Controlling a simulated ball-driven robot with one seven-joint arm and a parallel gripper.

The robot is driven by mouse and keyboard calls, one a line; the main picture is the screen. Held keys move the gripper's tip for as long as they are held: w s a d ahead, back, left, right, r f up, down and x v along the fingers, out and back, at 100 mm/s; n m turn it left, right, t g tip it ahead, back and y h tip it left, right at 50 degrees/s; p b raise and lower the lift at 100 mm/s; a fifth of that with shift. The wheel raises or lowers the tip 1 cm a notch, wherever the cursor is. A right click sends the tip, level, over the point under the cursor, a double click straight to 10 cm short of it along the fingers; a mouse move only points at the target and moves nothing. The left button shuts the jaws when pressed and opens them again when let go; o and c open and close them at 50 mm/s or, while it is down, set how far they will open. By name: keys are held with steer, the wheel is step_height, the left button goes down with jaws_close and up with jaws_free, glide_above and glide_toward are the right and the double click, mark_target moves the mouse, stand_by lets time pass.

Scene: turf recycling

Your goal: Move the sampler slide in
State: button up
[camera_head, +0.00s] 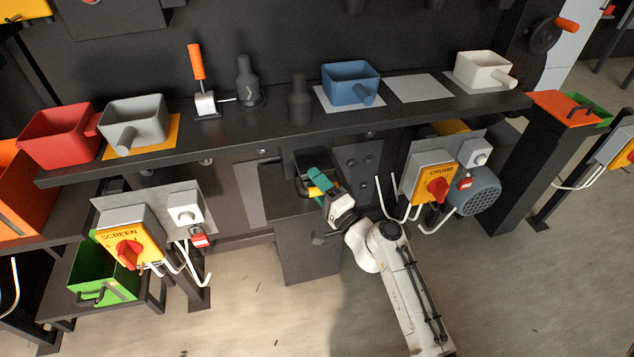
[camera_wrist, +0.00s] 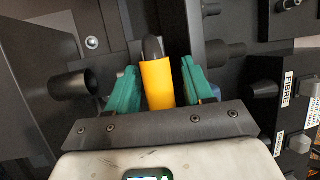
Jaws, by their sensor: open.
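The sampler slide appears to be the dark part with a yellow grip (camera_wrist: 158,86) under the shelf; its dark end shows above the yellow in the wrist view. My gripper (camera_wrist: 160,78) is open, with one teal finger on each side of the yellow grip. Small gaps seem to show beside the grip, though contact is hard to judge. In the head view my gripper (camera_head: 318,182) reaches in under the shelf's middle, and the yellow grip (camera_head: 313,191) shows only partly behind the fingers. How far out the slide stands cannot be told.
A dark shelf (camera_head: 225,130) runs above my gripper, carrying red, grey, blue and white scoops. The SCREEN switch box (camera_head: 130,235) stands left and the CRUSH switch box (camera_head: 428,177) close on the right, with white cables. In the wrist view a dark tube (camera_wrist: 73,87) sits left.

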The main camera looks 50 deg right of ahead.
steer(key=shift+c, duration=0.4)
steer(key=shift+r, duration=0.1)
jaws_close()
